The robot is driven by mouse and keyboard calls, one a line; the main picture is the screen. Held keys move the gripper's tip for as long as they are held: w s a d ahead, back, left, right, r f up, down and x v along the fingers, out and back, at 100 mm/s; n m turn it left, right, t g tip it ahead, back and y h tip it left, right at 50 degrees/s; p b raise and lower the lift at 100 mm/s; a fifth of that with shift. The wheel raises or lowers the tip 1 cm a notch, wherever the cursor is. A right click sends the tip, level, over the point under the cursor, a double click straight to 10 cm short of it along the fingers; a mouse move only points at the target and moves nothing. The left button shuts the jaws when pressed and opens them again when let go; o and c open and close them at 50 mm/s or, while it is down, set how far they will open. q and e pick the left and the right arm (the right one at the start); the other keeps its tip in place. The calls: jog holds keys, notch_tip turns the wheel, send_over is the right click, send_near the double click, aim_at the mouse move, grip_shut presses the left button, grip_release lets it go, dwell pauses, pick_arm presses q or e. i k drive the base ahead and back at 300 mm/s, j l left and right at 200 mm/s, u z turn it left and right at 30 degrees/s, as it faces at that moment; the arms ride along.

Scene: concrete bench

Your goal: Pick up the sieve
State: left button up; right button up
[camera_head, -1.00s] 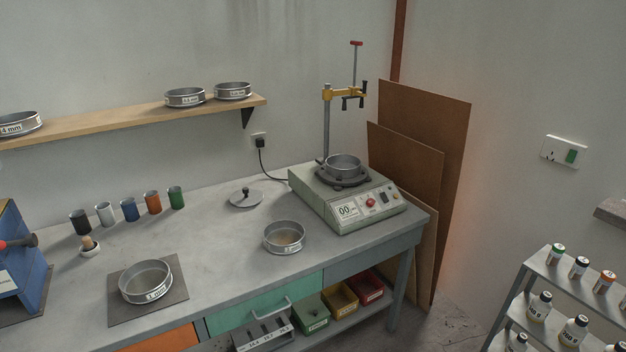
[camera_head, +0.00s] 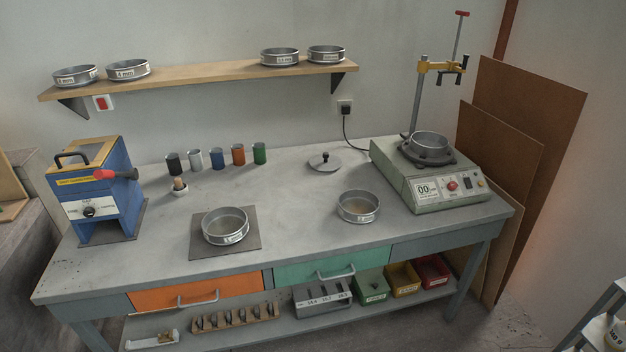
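Several metal sieves are in view, and I cannot tell which one the task means. One sieve (camera_head: 226,226) sits on a dark square mat (camera_head: 254,243) on the bench. Another sieve (camera_head: 358,207) stands on the bare bench top, with some brownish material inside. A round pan or sieve (camera_head: 430,146) sits on the shaker machine (camera_head: 440,186). On the wall shelf are two sieves at the left (camera_head: 75,76) and (camera_head: 128,70), and two at the right (camera_head: 280,57) and (camera_head: 326,54). Neither of my grippers is in view.
A blue machine (camera_head: 104,190) stands at the bench's left end. Brown boards (camera_head: 530,130) lean at the right. The bench front is mostly clear.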

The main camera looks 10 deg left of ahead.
aim_at(227, 225)
jog(key=j+z, duration=0.35)
jog(key=j, duration=0.95)
